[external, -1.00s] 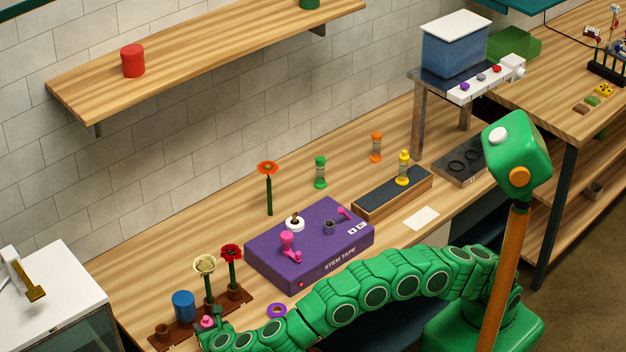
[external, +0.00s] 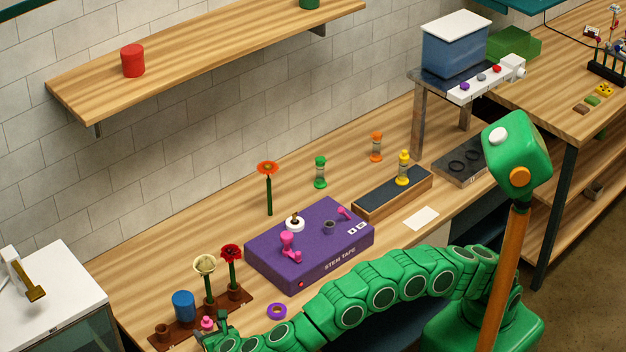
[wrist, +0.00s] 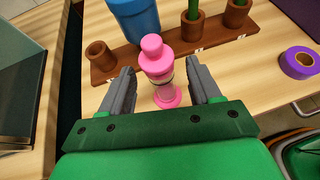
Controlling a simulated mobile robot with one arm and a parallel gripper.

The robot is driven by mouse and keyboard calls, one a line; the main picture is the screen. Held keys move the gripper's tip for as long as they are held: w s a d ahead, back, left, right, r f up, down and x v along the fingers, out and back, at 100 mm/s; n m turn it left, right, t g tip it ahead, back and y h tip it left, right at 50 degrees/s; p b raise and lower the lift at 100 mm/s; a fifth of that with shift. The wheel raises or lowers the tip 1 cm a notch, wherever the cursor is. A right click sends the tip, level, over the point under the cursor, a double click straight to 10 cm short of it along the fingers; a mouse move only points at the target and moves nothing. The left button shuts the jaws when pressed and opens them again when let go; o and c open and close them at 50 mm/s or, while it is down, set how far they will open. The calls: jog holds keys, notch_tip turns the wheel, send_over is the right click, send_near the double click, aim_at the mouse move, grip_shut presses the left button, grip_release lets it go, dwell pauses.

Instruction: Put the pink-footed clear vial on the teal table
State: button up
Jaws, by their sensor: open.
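The pink-footed clear vial (wrist: 158,62) stands upright on the wooden counter, in front of the brown rack. It has a pink cap, a short clear body and a round pink foot. My gripper (wrist: 160,90) is open, with one finger on each side of the vial and a visible gap to it. In the external view the vial's pink cap (external: 207,322) shows beside my gripper (external: 212,338) at the lower left, and its lower part is hidden. A teal surface (external: 520,4) is cut off at the top right; I cannot tell whether it is the table.
The brown rack (wrist: 104,70) holds flowers, with a blue cup (wrist: 136,18) close behind the vial. A purple tape roll (wrist: 298,64) lies to the right. The purple stem tape box (external: 310,245) and green, orange and yellow vials stand farther along the counter.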

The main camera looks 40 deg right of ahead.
jog(key=shift+v, duration=1.9)
